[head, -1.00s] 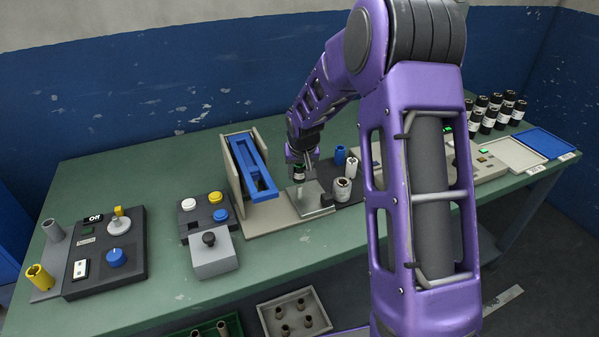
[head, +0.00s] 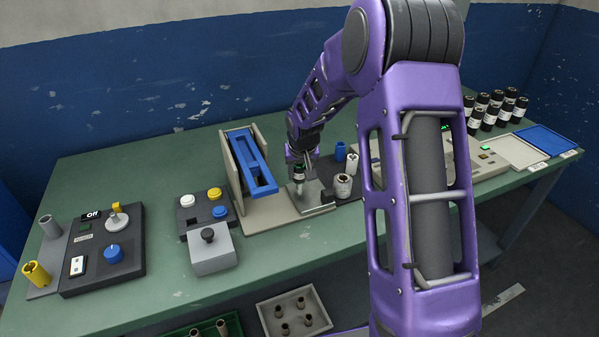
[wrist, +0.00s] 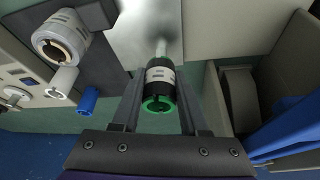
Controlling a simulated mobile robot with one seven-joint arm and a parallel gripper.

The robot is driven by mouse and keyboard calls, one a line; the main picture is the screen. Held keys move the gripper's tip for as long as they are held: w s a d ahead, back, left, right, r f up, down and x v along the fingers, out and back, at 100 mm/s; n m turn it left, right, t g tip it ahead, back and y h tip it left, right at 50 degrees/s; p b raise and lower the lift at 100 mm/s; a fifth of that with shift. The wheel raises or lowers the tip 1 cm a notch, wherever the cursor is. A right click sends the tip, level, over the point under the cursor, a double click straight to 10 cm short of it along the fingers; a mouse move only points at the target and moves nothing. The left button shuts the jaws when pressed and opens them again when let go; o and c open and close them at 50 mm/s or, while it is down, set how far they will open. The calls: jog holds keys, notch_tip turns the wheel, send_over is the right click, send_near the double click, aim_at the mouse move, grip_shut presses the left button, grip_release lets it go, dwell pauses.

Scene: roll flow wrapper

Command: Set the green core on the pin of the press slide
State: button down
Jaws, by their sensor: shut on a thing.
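The green core (wrist: 158,88) is a black cylinder with a pale label band and a green ring at the end nearest the wrist camera. My gripper (wrist: 160,95) is shut on it, one finger on each side. In the head view the core (head: 299,172) hangs below my gripper (head: 300,163), over the press slide (head: 308,196). In the wrist view the slide (wrist: 135,28) is a bright metal plate, and its pale pin (wrist: 161,48) shows just past the core's far end, roughly in line with it. I cannot tell whether core and pin touch.
The blue press frame (head: 250,162) with beige side walls stands close left of my gripper. A large labelled roll (head: 343,186), a white core (head: 352,164) and a blue core (head: 340,151) stand close right. A button box (head: 207,210) sits farther left.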

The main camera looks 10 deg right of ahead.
jog(key=shift+f, duration=0.35)
dwell(0.3)
jog(key=shift+f+b, duration=0.75)
jog(key=shift+b, duration=0.05)
jog(key=shift+f+b, duration=0.25)
jog(key=shift+b, duration=0.05)
dwell(0.4)
grip_release()
dwell(0.4)
jog(key=shift+r+p, duration=2.6)
jog(key=shift+r, duration=1.45)
